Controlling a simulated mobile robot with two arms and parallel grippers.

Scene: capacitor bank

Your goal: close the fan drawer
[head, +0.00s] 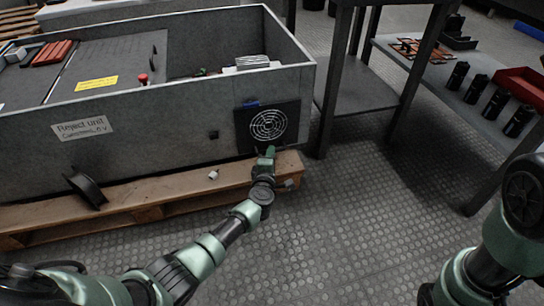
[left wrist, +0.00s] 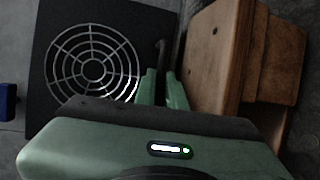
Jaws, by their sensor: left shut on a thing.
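The fan drawer's black front (head: 245,130), with a round pale grille, sits in the right end of the grey unit's long side. It fills the upper left of the left wrist view (left wrist: 45,85). I cannot tell how far it stands out from the wall. My left gripper (head: 269,153) is at its lower edge. In the left wrist view my green fingers (left wrist: 163,78) are shut on a dark handle (left wrist: 162,48) beside the grille, partly hidden between them. My right arm shows at the right edge of the head view; its gripper is out of view.
The grey reject unit (head: 150,145) stands on a wooden pallet (head: 225,180), which also shows close beside my fingers in the left wrist view (left wrist: 215,60). A dark metal table (head: 350,95) stands to the right. The floor (head: 340,230) in front is clear.

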